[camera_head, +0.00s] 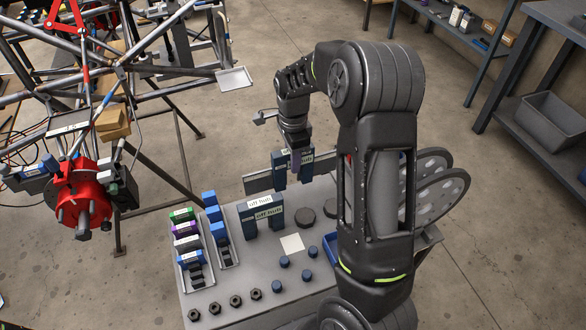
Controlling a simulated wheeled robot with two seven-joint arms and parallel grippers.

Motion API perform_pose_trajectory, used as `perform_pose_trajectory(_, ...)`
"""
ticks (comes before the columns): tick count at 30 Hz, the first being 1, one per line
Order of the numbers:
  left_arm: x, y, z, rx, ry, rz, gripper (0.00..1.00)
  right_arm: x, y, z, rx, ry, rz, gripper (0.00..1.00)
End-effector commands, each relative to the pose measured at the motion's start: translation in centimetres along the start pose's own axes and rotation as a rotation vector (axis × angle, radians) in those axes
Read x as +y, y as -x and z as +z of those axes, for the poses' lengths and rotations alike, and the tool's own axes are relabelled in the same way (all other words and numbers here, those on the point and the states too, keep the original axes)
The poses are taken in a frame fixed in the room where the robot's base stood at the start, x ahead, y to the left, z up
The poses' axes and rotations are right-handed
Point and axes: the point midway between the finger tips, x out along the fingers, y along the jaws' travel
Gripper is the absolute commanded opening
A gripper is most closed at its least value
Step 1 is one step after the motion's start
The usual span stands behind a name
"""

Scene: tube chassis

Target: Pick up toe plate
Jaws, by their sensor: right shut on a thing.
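My right gripper (295,160) points down between the two blue posts of a labelled stand (278,172) at the back of the grey table. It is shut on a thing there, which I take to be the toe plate. That thing is mostly hidden by the fingers and posts, so its shape and whether it is clear of the stand cannot be told. A second blue stand (249,222) with a white hub label stands just in front. My left gripper is not in view.
The grey table (230,290) holds blue, green and purple blocks (186,232), dark nuts (235,301), small blue cylinders (284,262) and a flat pale square (291,243). A tube chassis (130,70) with a red hub (82,200) stands left. Large perforated discs (440,195) stand right.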

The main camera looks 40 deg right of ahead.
Motion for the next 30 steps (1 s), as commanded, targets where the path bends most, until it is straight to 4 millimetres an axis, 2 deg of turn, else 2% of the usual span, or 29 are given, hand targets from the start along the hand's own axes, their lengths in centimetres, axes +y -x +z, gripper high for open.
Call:
perform_pose_trajectory(3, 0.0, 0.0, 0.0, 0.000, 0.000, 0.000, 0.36, -0.2, 2.6, 0.1, -0.001, 0.001, -0.007, 0.00)
perform_pose_trajectory(10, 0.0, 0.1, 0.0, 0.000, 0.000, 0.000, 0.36, -0.1, 5.3, 0.0, 0.000, 0.002, -0.002, 0.00)
perform_pose_trajectory(30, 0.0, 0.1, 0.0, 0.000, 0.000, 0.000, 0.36, 0.0, 5.7, 0.0, 0.000, 0.001, -0.001, 0.00)
